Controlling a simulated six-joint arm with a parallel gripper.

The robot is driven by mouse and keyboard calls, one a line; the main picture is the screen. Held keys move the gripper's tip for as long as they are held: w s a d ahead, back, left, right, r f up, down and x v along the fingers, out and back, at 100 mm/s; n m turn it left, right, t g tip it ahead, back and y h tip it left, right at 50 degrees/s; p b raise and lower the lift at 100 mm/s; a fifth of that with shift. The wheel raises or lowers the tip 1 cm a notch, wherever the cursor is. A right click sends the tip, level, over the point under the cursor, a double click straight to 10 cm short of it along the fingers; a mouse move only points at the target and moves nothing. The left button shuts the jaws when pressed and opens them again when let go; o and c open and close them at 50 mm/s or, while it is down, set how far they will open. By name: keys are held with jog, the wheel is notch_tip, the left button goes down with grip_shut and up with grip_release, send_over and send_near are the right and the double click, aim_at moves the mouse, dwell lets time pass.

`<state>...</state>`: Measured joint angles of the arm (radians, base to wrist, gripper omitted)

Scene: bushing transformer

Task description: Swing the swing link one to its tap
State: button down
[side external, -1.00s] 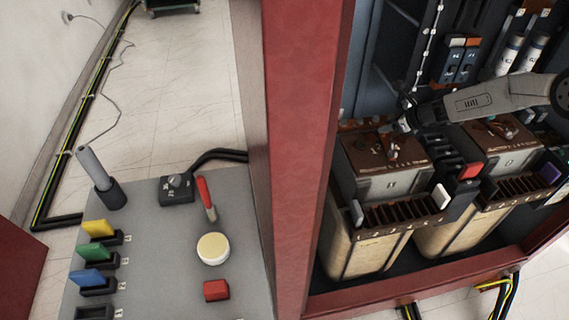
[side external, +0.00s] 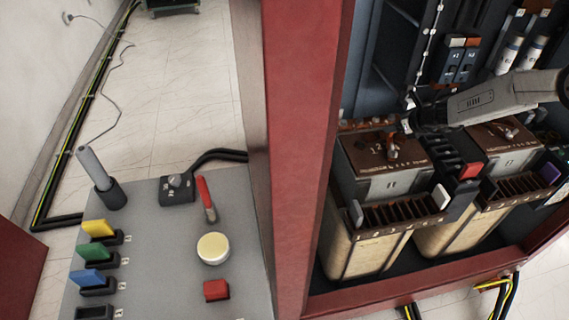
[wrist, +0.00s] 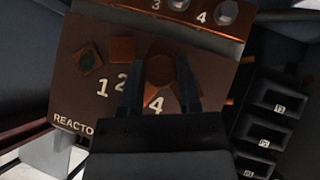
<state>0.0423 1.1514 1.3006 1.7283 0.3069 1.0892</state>
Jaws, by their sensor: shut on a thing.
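The left reactor unit has a brown top plate (side external: 370,143) with tap numbers. In the wrist view this plate (wrist: 75,108) shows the numbers 1, 2 and 4, with dark copper square pads (wrist: 123,50) near 1 and 2. Swing link one, a copper piece with a rounded end (wrist: 160,69), lies between my fingers, close to the 4. My gripper (wrist: 160,88) is shut on it, coming in from the right above the plate.
A second reactor unit (side external: 495,137) stands to the right. Black slotted holders with a red tab (side external: 468,171) stand between the units. A red cabinet post (side external: 305,150) rises left of them. A grey control desk (side external: 150,245) stands outside the cabinet.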

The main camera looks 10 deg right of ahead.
jog(key=shift+s+d+r+m+h, duration=0.1)
jog(key=shift+s+d+m+h, duration=0.1)
jog(key=shift+d+m+h, duration=0.5)
jog(key=shift+c, duration=1.4)
grip_release()
jog(key=shift+a, duration=0.15)
jog(key=shift+s, duration=0.15)
jog(key=v, duration=0.7)
jog(key=shift+s, duration=0.25)
jog(key=shift+r, duration=0.15)
jog(key=shift+c, duration=0.3)
